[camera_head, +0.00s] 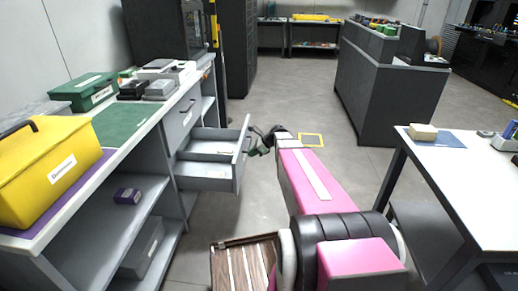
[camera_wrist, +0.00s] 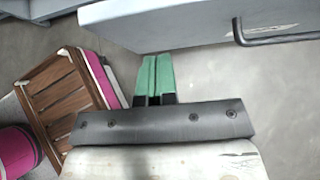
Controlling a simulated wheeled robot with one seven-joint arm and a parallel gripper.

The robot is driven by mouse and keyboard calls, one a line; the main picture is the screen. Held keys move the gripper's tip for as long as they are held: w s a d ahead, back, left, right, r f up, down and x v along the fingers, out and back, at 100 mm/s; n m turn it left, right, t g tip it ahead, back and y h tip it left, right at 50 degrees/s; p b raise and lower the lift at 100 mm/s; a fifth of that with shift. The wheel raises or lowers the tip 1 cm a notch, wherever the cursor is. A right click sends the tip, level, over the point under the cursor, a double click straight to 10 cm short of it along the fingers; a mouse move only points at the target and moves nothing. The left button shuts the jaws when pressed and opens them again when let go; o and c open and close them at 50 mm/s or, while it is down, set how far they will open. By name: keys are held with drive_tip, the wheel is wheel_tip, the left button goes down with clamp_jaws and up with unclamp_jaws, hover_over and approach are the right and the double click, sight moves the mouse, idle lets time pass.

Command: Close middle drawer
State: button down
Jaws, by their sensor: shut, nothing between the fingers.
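The middle drawer (camera_head: 208,174) stands pulled out of the grey workbench cabinet in the head view, with its inside showing. Its front panel (camera_head: 242,153) faces right, towards my arm. In the wrist view the drawer front (camera_wrist: 165,22) fills the top, with a dark bar handle (camera_wrist: 275,38) at the right. My gripper (camera_head: 256,147) is beside the outer face of the drawer front in the head view. In the wrist view its green fingers (camera_wrist: 155,76) are shut together and empty, with the tips close to the lower edge of the drawer front. I cannot tell whether they touch it.
An upper drawer (camera_head: 180,117) is shut above. The workbench (camera_head: 150,122) carries a yellow case (camera_head: 45,172) and a green box (camera_head: 86,91). A wooden slatted crate (camera_head: 245,263) stands on the floor near my base. A white table (camera_head: 470,160) stands at right. Floor beyond my gripper is clear.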

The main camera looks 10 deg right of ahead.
drive_tip(key=shift+w+a+f, duration=0.1)
drive_tip(key=shift+w+a, duration=0.1)
drive_tip(key=shift+a, duration=0.5)
drive_tip(key=shift+w+a+f, duration=0.1)
drive_tip(key=shift+w+a, duration=0.15)
drive_tip(key=shift+a, duration=0.45)
drive_tip(key=shift+w+a, duration=0.2)
drive_tip(key=shift+a, duration=0.5)
drive_tip(key=w+a, duration=0.4)
drive_tip(key=a, duration=0.9)
drive_tip(key=w+a, duration=0.4)
drive_tip(key=a, duration=0.9)
drive_tip(key=shift+w+a, duration=0.3)
drive_tip(key=shift+w, duration=0.05)
